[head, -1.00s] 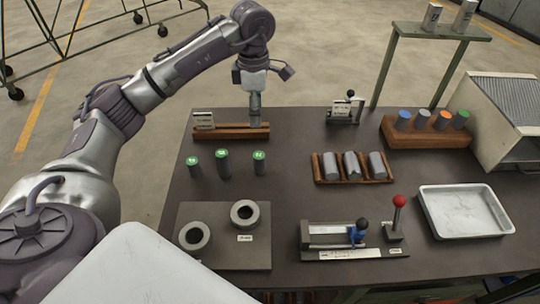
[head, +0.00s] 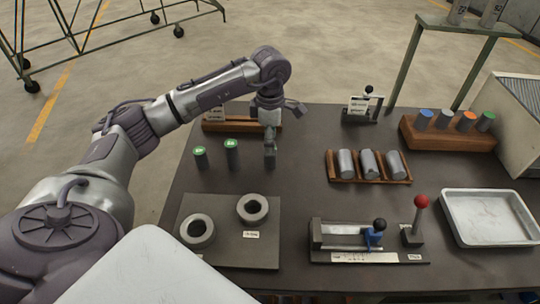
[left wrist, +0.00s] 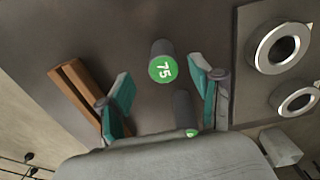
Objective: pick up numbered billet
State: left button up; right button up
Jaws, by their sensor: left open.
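Two dark upright billets with green tops, a left one (head: 200,157) and a middle one (head: 232,153), stand on the table in the head view. My left gripper (head: 270,158) is right of them, pointing down, and covers the spot where a third stood. In the left wrist view my left gripper (left wrist: 161,75) is open, its teal fingers apart. A billet marked 75 (left wrist: 162,64) shows between the fingertips, with no visible contact. Another green-marked billet (left wrist: 183,105) is lower, partly hidden by the gripper body. My right gripper is not in view.
A wooden rack (head: 225,126) lies behind the billets. A plate (head: 215,255) with two metal rings is in front. A wooden tray (head: 370,181) of grey pieces, a lever fixture (head: 345,256) and a white tray (head: 487,239) are to the right.

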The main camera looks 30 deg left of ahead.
aim_at(270, 158)
pick_arm(q)
jog(key=shift+f, duration=0.85)
jog(key=f+p, duration=0.1)
jog(key=f, duration=0.1)
jog(key=f+p, duration=0.1)
jog(key=f, duration=0.1)
jog(key=shift+s+d+f, duration=0.1)
jog(key=shift+s+f, duration=0.1)
jog(key=shift+f, duration=0.5)
grip_shut()
jog(key=shift+w+r, duration=0.1)
jog(key=shift+r, duration=0.05)
